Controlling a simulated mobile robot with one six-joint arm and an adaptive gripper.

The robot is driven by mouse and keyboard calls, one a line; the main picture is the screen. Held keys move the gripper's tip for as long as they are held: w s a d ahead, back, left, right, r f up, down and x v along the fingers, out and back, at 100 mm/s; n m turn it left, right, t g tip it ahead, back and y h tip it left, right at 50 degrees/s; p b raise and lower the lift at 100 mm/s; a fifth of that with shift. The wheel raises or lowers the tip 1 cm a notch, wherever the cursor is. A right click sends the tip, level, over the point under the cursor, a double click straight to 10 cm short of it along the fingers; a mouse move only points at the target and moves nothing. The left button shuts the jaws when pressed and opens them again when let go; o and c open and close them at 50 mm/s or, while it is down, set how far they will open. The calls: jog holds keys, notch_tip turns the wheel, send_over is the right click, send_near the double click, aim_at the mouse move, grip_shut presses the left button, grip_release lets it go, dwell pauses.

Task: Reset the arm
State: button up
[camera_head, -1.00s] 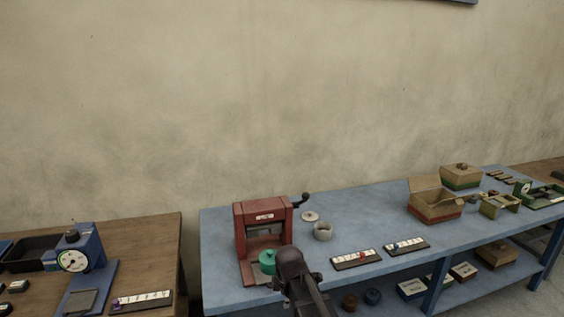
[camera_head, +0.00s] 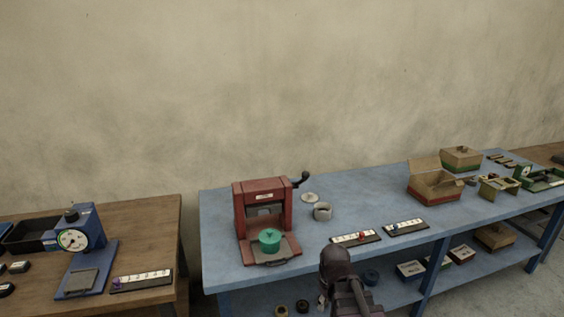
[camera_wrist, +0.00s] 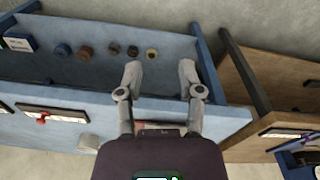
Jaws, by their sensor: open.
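My gripper (camera_wrist: 160,74) shows in the wrist view with its two grey fingers spread apart and nothing between the fingertips. In the head view my dark arm (camera_head: 340,268) stands at the front edge of the blue table (camera_head: 225,262), right of the red roller machine (camera_head: 263,194). The gripper's fingertips are not clear there. A green round lidded item (camera_head: 269,239) sits on the machine's front plate. A small part of the red machine (camera_wrist: 160,126) seems to show behind my gripper in the wrist view.
A grey cup (camera_head: 322,211) and two slider strips (camera_head: 356,239) lie on the blue table. An open cardboard box (camera_head: 435,186) stands farther right. Small pots and boxes fill the lower shelf. A wooden table with a blue dial gauge (camera_head: 80,243) stands left, across a gap.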

jog(key=s+d+m, duration=0.1)
jog(key=m, duration=0.1)
jog(key=s+d+m, duration=0.1)
jog(key=s+d+f+m, duration=0.1)
jog(key=s+d+m, duration=0.1)
jog(key=shift+m+g+b, duration=0.3)
jog(key=shift+b, duration=0.05)
jog(key=shift+w+a, duration=0.1)
dwell(2.7)
